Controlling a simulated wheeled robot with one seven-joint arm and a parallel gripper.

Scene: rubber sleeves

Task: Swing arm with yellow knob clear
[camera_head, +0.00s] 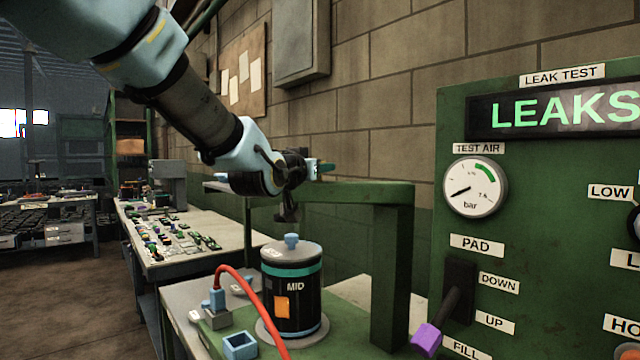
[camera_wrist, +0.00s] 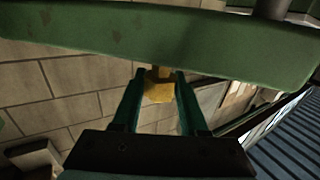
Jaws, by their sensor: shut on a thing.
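The swing arm (camera_head: 350,192) is a green horizontal beam on a green upright post, reaching left above a dark canister. It also crosses the top of the wrist view (camera_wrist: 180,38). The yellow knob (camera_wrist: 158,90) shows in the wrist view on a short stem below the beam in the picture, between the teal fingers of my gripper (camera_wrist: 162,78). The fingers are shut on the knob. In the head view my gripper (camera_head: 322,168) is at the arm's far side, and the knob is hidden there.
A dark canister (camera_head: 292,300) marked MID, with a light blue top fitting (camera_head: 291,241), stands under the arm. A red hose (camera_head: 255,285) arcs beside it. The green panel (camera_head: 540,200) at right carries a gauge (camera_head: 475,187) and a purple-tipped lever (camera_head: 428,338). A brick wall is behind.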

